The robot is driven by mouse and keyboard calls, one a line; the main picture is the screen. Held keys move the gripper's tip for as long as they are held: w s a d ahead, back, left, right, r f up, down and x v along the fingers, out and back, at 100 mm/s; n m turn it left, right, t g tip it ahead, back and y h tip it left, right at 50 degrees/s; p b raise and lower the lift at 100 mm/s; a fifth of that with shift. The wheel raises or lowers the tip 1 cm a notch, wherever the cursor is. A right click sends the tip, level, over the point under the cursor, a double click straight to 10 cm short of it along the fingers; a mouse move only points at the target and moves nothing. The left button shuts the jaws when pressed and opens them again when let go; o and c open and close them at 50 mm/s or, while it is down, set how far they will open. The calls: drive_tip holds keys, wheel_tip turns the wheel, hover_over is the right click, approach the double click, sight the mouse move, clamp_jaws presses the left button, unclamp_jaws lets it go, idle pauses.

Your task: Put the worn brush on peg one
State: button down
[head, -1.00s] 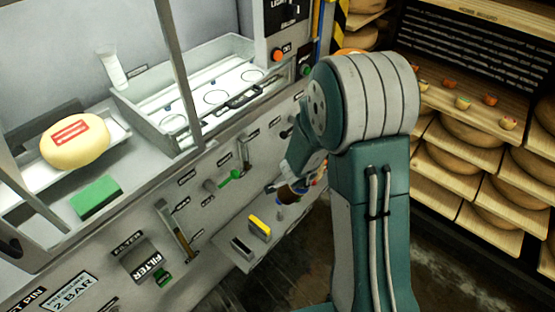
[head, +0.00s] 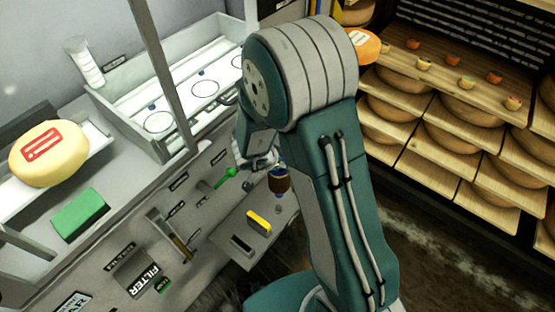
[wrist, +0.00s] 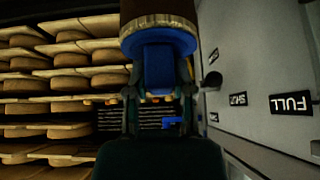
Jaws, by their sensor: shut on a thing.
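A brush with a blue handle and a thick brown head (wrist: 160,22) fills the top of the wrist view; its wear cannot be judged. My gripper (wrist: 158,85) is shut on its blue part. In the head view the brown brush head (head: 279,182) shows beside my gripper (head: 262,163), over the small grey shelf and clear of the wall panel. A peg-like fitting with a green end (head: 230,172) sticks out from the panel, left of my gripper. I cannot read which fitting is peg one.
The grey shelf (head: 225,232) holds a yellow block (head: 258,222). A cheese wheel (head: 48,153) and a green block (head: 80,214) sit at left. Cheese racks (head: 450,150) stand at right.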

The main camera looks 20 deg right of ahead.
sight(278, 184)
drive_tip(key=shift+a+f, duration=0.1)
drive_tip(key=shift+f, duration=5.95)
drive_tip(key=shift+c, duration=2)
unclamp_jaws()
drive_tip(key=v, duration=1.2)
drive_tip(key=shift+f, duration=0.1)
